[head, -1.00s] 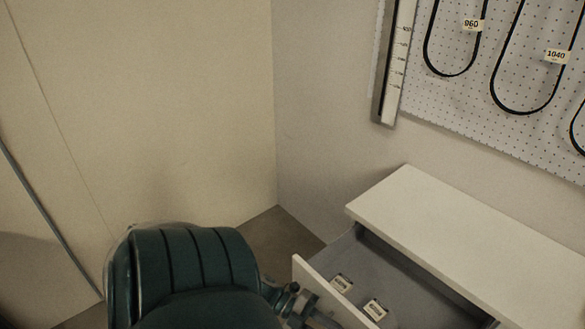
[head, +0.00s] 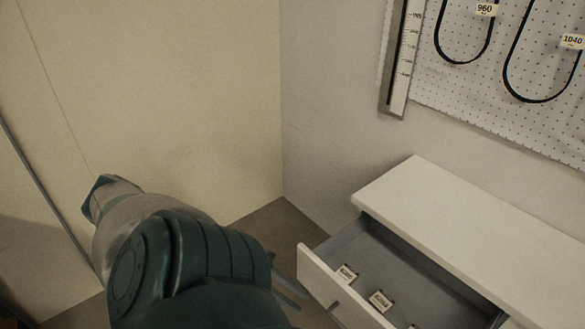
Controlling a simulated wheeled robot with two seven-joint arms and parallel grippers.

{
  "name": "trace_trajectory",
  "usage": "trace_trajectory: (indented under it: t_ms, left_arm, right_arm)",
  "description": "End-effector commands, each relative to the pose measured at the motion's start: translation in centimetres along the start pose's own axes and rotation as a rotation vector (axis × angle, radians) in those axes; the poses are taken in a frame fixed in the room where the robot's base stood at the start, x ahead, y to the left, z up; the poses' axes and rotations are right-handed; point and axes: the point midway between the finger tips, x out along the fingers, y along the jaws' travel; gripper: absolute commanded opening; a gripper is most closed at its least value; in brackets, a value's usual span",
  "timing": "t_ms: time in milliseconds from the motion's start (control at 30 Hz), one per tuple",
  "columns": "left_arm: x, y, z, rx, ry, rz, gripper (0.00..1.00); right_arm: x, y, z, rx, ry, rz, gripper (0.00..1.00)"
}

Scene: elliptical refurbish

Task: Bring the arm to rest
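My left arm (head: 205,260) comes in from the bottom left, dark green and grey, with its elbow bent. My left gripper (head: 291,290) is mostly hidden behind the forearm. Two thin dark fingers show past it with a small gap between them, just left of the drawer front, with nothing visible between them. The drawer (head: 330,283) of the white cabinet stands pulled out. My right gripper is out of view.
The white cabinet (head: 470,225) stands against the wall at the right. Several small labelled tags, one of them a tag (head: 381,301), lie in the drawer. A pegboard (head: 480,110) with black belts and a ruler (head: 404,60) hangs above. Bare wall and some floor lie behind the arm.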

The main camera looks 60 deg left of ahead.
Motion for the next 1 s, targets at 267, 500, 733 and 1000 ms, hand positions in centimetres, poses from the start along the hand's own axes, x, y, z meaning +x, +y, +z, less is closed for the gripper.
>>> trace_trajectory:
  t_ms: [267, 500, 733, 1000]
  left_arm:
    - [-0.3, 0.0, 0.0, 0.000, 0.000, 0.000, 0.28]
    - [-0.3, 0.0, 0.0, 0.000, -0.001, 0.000, 0.28]
    - [-0.3, 0.0, 0.0, 0.000, -0.001, 0.000, 0.28]
    - [-0.2, 1.5, 2.0, -0.038, -0.088, -0.022, 0.28]
  right_arm:
    - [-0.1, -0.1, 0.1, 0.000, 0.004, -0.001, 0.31]
    - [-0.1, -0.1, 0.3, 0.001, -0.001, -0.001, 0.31]
    - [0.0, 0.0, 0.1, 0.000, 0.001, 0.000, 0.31]
    - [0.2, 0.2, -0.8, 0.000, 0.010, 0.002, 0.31]
